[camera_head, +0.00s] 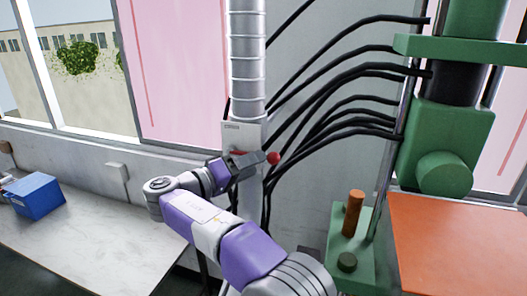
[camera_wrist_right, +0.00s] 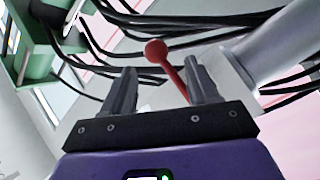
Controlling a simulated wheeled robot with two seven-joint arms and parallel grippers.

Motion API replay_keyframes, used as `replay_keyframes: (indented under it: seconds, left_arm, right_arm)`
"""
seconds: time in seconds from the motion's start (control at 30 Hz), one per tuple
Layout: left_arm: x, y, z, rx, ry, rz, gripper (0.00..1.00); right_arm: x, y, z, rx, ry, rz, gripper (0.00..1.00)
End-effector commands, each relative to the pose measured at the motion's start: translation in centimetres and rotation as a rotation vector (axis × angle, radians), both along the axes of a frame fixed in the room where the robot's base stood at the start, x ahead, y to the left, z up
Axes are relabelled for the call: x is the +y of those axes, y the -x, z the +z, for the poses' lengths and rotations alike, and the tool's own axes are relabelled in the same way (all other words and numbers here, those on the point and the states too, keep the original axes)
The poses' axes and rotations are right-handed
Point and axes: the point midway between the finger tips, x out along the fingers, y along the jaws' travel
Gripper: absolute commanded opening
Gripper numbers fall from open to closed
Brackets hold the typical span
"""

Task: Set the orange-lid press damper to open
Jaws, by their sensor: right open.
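The damper's red lever ends in a red ball knob (camera_head: 274,158), beside the pale plate (camera_head: 235,133) on the silver duct (camera_head: 247,60). My right gripper (camera_head: 262,159) is at the lever, its fingertips close to the knob in the head view. In the right wrist view, my right gripper (camera_wrist_right: 157,70) is open. The red lever (camera_wrist_right: 175,78) slants between its two fingers there, with the ball (camera_wrist_right: 155,50) near fingertip level. I cannot tell whether a finger touches the lever. In the head view the gripper hides part of the lever. My left gripper is not in view.
A green press (camera_head: 450,130) stands at the right, with a flat orange surface (camera_head: 460,240) below it. Several black hoses (camera_head: 340,95) run from it behind the knob. An orange upright handle (camera_head: 353,213) stands near it. A bench (camera_head: 95,235) with a blue box (camera_head: 38,197) is at left.

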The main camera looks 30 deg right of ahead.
Motion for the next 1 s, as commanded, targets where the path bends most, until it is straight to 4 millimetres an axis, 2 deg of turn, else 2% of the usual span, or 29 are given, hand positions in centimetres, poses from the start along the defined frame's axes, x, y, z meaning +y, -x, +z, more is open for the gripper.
replay_keyframes:
  seconds: [0.2,0.4,0.77,0.87,1.0]
  left_arm:
    - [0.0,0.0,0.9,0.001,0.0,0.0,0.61]
    - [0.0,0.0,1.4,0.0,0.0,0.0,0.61]
    - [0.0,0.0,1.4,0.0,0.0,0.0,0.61]
    - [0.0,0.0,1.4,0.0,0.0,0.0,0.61]
    - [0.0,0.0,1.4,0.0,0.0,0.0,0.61]
  right_arm:
    - [-3.6,-0.3,0.2,0.002,0.0,-0.004,0.59]
    - [-6.0,-0.7,0.1,0.002,0.0,-0.001,0.59]
    - [-6.7,-0.8,0.0,0.001,0.0,0.0,0.59]
    - [-6.7,-0.8,0.0,0.001,0.001,0.001,0.47]
    - [-6.7,-0.8,0.0,0.001,0.001,0.001,0.25]
